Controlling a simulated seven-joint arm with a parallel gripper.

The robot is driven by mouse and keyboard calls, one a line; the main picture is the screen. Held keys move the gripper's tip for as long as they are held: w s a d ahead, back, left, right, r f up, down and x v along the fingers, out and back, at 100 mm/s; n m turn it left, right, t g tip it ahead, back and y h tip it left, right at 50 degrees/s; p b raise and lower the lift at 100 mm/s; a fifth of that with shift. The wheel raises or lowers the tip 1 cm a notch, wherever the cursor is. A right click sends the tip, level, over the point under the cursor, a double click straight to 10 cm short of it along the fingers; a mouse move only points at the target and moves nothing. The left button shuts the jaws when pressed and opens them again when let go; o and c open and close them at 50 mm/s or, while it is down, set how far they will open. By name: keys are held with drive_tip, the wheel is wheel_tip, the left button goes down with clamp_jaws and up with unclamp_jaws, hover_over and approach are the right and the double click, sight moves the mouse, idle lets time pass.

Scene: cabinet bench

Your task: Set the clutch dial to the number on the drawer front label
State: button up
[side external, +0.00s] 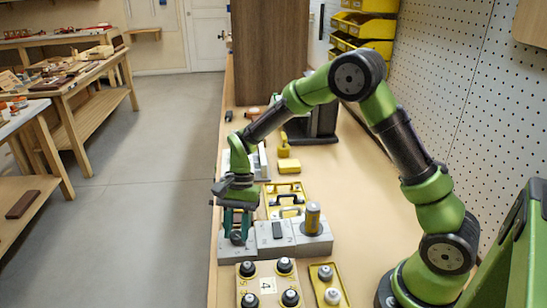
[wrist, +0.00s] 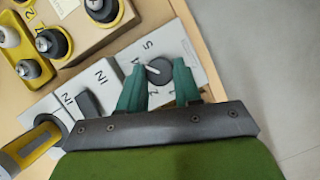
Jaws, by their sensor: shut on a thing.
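The dial (wrist: 159,72) is a dark round knob with a pale pointer line, on a light grey block (side external: 262,250). In the wrist view a 5 is printed beside it, with other marks partly hidden by my fingers. The pointer lies slanted, but I cannot tell which number it meets. My gripper (wrist: 159,65) has its two green fingers on either side of the knob and is shut on it. It also shows in the side view (side external: 238,232), pointing down. A white label (side external: 266,285) with a 4 lies among several knobs on a tan box; I cannot tell whether this is the drawer front.
The grey block also carries a black rocker (side external: 277,230) and a yellow-and-dark cylinder (side external: 313,218). A yellow tray with knobs (side external: 328,284) stands beside the tan box. A brown cabinet (side external: 270,50) stands far back. Bare bench (side external: 350,190) lies right of the block.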

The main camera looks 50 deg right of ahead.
drive_tip(key=n+g, duration=0.1)
drive_tip(key=n, duration=0.1)
drive_tip(key=n+h, duration=0.1)
drive_tip(key=n, duration=0.2)
drive_tip(key=shift+w+a+n+g, duration=0.2)
drive_tip(key=shift+n+g, duration=0.1)
drive_tip(key=shift+g, duration=0.1)
drive_tip(key=shift+a+n+h, duration=0.1)
drive_tip(key=shift+n+h, duration=0.9)
drive_tip(key=shift+n, duration=1.3)
drive_tip(key=shift+g, duration=0.3)
drive_tip(key=shift+r, duration=0.1)
drive_tip(key=o, duration=1)
drive_tip(key=shift+o, duration=0.2)
drive_tip(key=v, duration=1.6)
drive_tip(key=shift+w+r, duration=0.2)
drive_tip(key=shift+r, duration=0.15)
drive_tip(key=shift+a, duration=0.1)
